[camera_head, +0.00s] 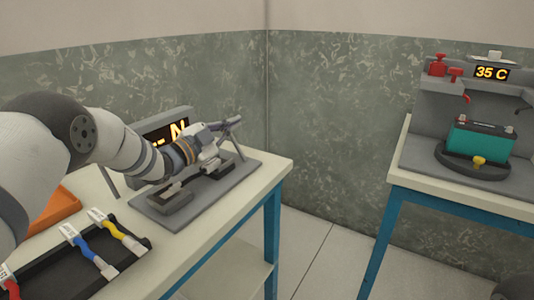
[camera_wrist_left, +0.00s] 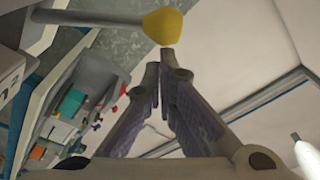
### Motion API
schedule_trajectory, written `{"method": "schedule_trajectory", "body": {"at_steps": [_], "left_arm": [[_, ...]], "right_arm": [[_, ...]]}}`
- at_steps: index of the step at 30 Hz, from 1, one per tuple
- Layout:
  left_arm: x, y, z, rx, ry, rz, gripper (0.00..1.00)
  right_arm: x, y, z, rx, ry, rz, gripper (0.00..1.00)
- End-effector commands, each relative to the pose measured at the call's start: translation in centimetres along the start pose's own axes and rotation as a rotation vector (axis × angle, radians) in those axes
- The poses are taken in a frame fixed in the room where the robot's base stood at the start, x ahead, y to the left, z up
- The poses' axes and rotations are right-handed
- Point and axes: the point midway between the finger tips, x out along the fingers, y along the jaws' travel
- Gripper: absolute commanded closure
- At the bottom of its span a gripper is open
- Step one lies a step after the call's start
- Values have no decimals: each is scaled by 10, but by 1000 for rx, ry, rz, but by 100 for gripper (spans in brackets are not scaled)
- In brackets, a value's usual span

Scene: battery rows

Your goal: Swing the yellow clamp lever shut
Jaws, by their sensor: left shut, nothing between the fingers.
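The yellow clamp lever shows in the left wrist view as a yellow knob (camera_wrist_left: 165,26) on a grey rod at the top. In the head view I cannot make it out; my arm and gripper cover much of the fixture (camera_head: 200,195) on the left table. My left gripper (camera_head: 236,122) is over that fixture, pointing right. In the left wrist view its fingers (camera_wrist_left: 162,68) meet at the tips with nothing between them. The knob is just past the fingertips; I cannot tell whether they touch. My right gripper is not in view.
A lit display (camera_head: 165,137) stands behind the fixture. A black tray (camera_head: 55,270) with coloured-handled items and an orange bin (camera_head: 52,210) are at the left. Across a floor gap, the right table (camera_head: 455,200) carries a teal battery (camera_head: 480,142) and a "35 C" display (camera_head: 491,72).

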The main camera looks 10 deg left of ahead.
Motion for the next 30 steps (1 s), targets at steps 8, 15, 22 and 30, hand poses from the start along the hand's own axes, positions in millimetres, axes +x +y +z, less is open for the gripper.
{"method": "schedule_trajectory", "body": {"at_steps": [8, 15, 22, 30], "left_arm": [[0, -1, 3, 2, 0, 0, 100], [0, -1, 3, 3, 0, 0, 100], [0, -2, 2, 3, 1, 0, 100], [8, -20, -36, 8, 3, -7, 100]], "right_arm": [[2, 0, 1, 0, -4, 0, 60], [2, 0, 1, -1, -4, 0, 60], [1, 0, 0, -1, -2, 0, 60], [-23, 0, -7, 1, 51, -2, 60]]}}
